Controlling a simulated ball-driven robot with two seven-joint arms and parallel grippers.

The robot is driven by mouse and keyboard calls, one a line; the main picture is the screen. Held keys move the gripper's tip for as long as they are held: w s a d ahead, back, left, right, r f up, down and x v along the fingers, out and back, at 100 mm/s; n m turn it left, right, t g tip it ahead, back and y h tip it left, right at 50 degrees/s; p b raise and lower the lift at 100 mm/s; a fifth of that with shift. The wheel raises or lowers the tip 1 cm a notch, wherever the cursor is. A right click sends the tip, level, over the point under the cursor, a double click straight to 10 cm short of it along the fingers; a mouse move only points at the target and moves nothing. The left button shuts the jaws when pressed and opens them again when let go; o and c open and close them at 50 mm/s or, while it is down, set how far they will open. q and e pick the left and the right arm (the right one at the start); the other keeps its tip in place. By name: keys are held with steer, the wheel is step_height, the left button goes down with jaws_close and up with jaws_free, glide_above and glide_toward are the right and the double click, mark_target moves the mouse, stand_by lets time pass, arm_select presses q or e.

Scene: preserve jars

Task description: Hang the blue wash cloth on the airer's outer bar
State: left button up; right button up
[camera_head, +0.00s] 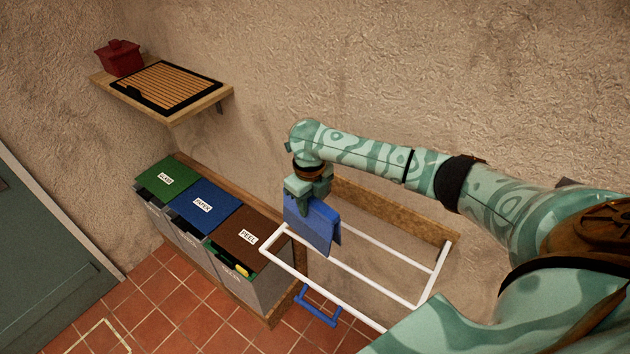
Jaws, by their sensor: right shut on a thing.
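My right gripper (309,196) is shut on the top of the blue wash cloth (318,228), pointing down. The cloth hangs from it in a folded shape, with two layers showing at its right edge. It is at the far left part of the white airer (354,271), near the wall. I cannot tell whether the cloth touches a bar or hangs just above one. The airer's outer bar (325,293) is the one farthest from the wall, and it looks bare where it shows. My arm hides its right end. My left gripper is not in view.
Lidded bins in green (168,177), blue (204,207) and brown (246,236) stand left of the airer. A blue bar-like object (317,306) is below the outer bar. A wall shelf (175,117) holds a slatted board and a red pot. Tiled floor is open at lower left.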

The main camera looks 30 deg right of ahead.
mark_target(314, 235)
steer(key=shift+s+d+n+p, duration=0.35)
steer(key=shift+s+d+n, duration=0.05)
steer(key=shift+n, duration=0.4)
steer(key=shift+f, duration=0.2)
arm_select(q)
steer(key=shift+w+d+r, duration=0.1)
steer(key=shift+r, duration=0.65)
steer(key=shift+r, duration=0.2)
arm_select(e)
steer(key=shift+w, duration=0.1)
